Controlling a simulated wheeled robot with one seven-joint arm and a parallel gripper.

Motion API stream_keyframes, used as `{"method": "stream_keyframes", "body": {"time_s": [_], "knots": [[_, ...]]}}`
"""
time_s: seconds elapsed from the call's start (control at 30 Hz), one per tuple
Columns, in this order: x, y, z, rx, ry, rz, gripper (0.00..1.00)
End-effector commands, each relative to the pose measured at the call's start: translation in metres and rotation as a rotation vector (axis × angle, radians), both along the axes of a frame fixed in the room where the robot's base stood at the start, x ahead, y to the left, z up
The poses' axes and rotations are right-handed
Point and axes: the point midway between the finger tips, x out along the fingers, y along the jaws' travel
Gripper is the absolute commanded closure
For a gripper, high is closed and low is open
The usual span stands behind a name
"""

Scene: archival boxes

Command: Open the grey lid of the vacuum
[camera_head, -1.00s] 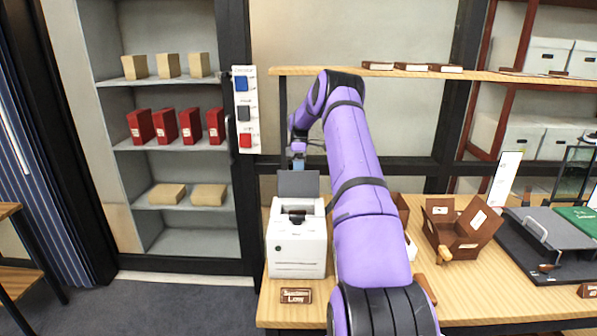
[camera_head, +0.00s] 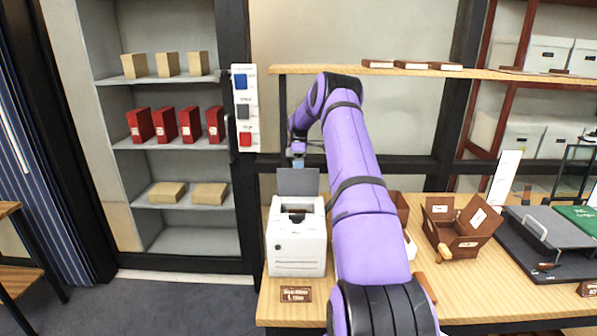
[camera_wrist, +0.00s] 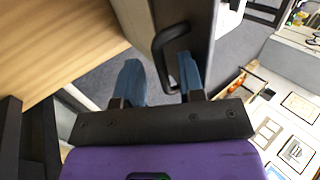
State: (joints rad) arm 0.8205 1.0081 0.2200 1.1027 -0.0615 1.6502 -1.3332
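The white boxy machine (camera_head: 298,252) stands at the left end of the wooden table; I take it as the vacuum. Its grey lid (camera_head: 297,182) stands raised, close to upright, at the back of its top. My gripper (camera_head: 298,163) is at the lid's upper edge, mostly hidden by the lid and small in the head view. In the wrist view the blue fingers of my gripper (camera_wrist: 159,62) are apart.
A label plate (camera_head: 296,294) lies in front of the machine. Brown open boxes (camera_head: 462,228) and a flat dark device with a grey handled cover (camera_head: 553,228) are to the right. A wooden shelf (camera_head: 420,71) runs above the table. The left cabinet (camera_head: 172,225) holds boxes.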

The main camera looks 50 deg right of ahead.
Motion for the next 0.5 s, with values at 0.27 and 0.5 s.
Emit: {"method": "stream_keyframes", "body": {"time_s": [0.27,0.5], "knots": [[0.002,-0.002,0.005,-0.004,-0.003,-0.001,0.64],[0.015,-0.017,0.031,-0.004,-0.005,-0.001,0.64]]}}
